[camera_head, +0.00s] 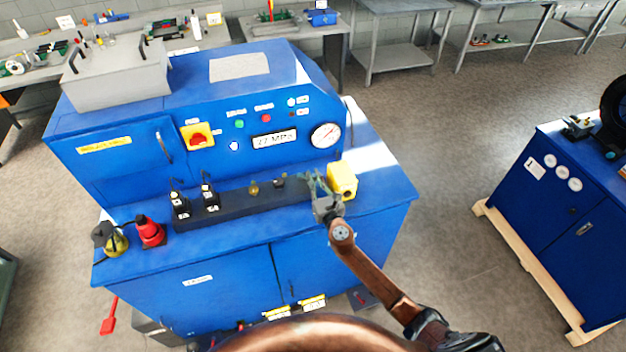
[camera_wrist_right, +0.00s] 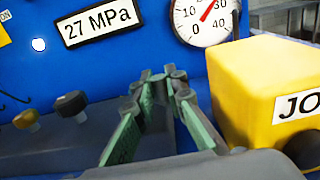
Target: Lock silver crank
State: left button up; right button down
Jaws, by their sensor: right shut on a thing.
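My right gripper (camera_head: 316,182) is at the right end of the dark strip (camera_head: 232,205) on the blue machine's ledge. In the right wrist view its green fingers (camera_wrist_right: 160,78) slope together and close on a small grey part, which seems to be the silver crank. That part is mostly hidden by the fingertips, so its angle cannot be told. A brass knob (camera_head: 253,188) and a dark knob (camera_head: 279,182) stand left of the gripper. Two black levers (camera_head: 180,204) stand farther left. My left gripper is not in view.
A yellow box (camera_head: 343,180) stands close to the right of my gripper. The gauge (camera_head: 326,135) and the 27 MPa display (camera_head: 274,140) are on the panel behind. A red piece (camera_head: 150,231) and a yellow piece (camera_head: 117,243) are at the ledge's left.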

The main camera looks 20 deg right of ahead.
jog(key=c, duration=1.9)
grip_release()
jog(key=shift+c, duration=0.2)
jog(key=s, duration=1.2)
jog(key=shift+d, duration=0.3)
